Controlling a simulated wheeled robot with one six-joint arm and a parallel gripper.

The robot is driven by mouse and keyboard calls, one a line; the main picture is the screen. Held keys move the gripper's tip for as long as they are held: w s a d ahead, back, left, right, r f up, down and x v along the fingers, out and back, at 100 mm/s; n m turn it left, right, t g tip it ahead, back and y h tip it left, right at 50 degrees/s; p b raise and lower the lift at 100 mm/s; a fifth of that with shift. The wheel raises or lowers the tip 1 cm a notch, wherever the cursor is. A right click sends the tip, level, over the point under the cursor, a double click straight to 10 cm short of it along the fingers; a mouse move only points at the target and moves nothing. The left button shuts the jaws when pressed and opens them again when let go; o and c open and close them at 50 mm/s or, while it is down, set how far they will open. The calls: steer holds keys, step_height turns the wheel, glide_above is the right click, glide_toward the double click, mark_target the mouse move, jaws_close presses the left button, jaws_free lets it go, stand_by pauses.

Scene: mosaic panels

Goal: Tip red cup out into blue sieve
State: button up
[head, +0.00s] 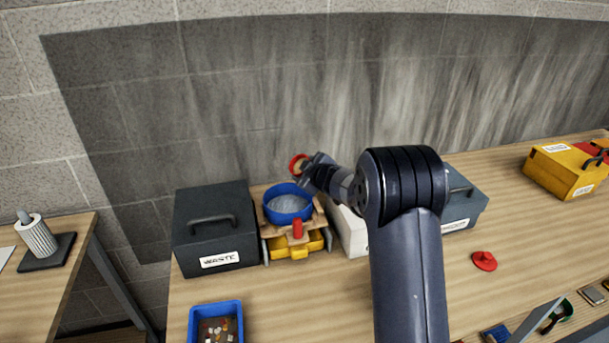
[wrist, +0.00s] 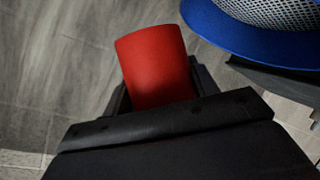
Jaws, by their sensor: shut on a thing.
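The red cup (head: 297,164) is held in my gripper (head: 309,170), behind and slightly right of the blue sieve in the head view. The cup's opening seems turned toward the camera there, with something pale inside. In the wrist view the red cup (wrist: 157,66) sits between the jaws, its plain side showing. The blue sieve (head: 288,215) rests on a wooden stand, and its mesh looks empty. In the wrist view the blue rim of the sieve (wrist: 250,42) is at the upper right, apart from the cup.
A dark waste box (head: 215,228) stands left of the sieve stand. A yellow drawer (head: 296,246) is under the sieve. A white box (head: 350,232) stands right. A blue tray of small pieces (head: 216,326) is in front. A red lid (head: 484,261) lies on open table at right.

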steer(key=shift+f+n+t+h+b, duration=0.25)
steer(key=shift+n+b, duration=0.35)
steer(key=shift+b, duration=1.9)
steer(key=shift+f+n+t+h+b, duration=0.1)
steer(key=shift+n+t+h+b, duration=0.3)
steer(key=shift+b, duration=2.05)
steer(key=n+b, duration=0.1)
steer(key=b, duration=0.2)
steer(key=n+t+b, duration=0.1)
steer(key=b, duration=0.3)
steer(key=f+n+h+b, duration=0.1)
steer(key=b, duration=0.2)
steer(key=shift+s+a+f+n+t, duration=0.1)
steer(key=shift+s+a+n+t, duration=0.1)
steer(key=shift+a+n+t, duration=0.15)
steer(key=n+b, duration=0.1)
steer(key=b, duration=0.2)
steer(key=n+t+b, duration=0.1)
steer(key=b, duration=0.3)
steer(key=shift+s+a+f+n+h, duration=0.15)
steer(key=shift+s+a+n+h, duration=0.1)
steer(key=shift+a, duration=0.1)
steer(key=shift+a+n+b, duration=0.1)
steer(key=shift+n+b, duration=0.3)
steer(key=shift+b, duration=0.65)
steer(key=shift+r+p, duration=0.25)
steer(key=shift+p, duration=0.05)
